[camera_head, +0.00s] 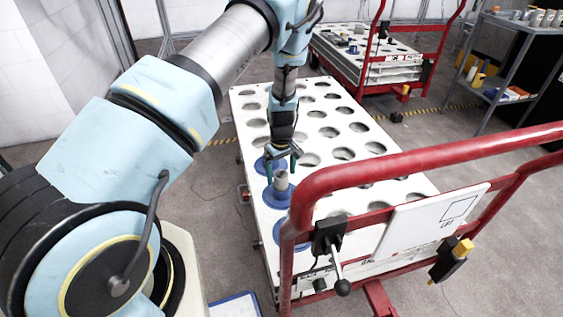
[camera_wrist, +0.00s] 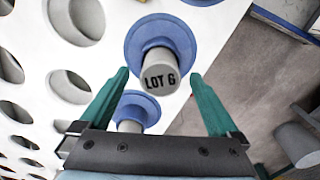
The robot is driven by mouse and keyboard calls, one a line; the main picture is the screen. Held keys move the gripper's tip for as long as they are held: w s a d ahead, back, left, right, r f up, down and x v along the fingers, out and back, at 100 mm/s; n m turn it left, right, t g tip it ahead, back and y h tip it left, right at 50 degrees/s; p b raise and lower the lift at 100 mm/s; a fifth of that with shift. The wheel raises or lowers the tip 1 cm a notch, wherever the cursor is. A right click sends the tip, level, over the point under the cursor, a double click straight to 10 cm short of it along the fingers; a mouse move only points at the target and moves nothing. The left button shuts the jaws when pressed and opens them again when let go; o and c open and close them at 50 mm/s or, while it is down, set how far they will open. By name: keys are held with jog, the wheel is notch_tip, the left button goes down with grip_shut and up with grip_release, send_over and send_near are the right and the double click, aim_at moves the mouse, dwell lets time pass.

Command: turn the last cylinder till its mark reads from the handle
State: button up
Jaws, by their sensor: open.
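A grey cylinder (camera_wrist: 160,72) stands in a blue collar (camera_wrist: 185,42) on the white holed plate (camera_wrist: 112,58). Its black mark reads "LOT 6", slightly tilted, in the wrist view. My gripper (camera_wrist: 160,76) is open, its green fingers on either side of this cylinder and apart from it. In the head view my gripper (camera_head: 281,164) hangs over the cylinder (camera_head: 281,181), whose mark I cannot make out there. A second cylinder (camera_wrist: 130,126) in a blue collar shows partly behind my gripper. The cart's red handle (camera_head: 430,152) is at the near right.
The plate (camera_head: 330,95) has many empty holes. A second red cart (camera_head: 365,68) stands behind, and a shelf (camera_head: 515,60) at the right. A black lever (camera_head: 337,272) juts from the handle frame.

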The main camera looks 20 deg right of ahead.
jog(key=shift+f, duration=1.7)
jog(key=shift+c, duration=0.4)
grip_shut()
jog(key=shift+r, duration=0.15)
jog(key=shift+n, duration=1.5)
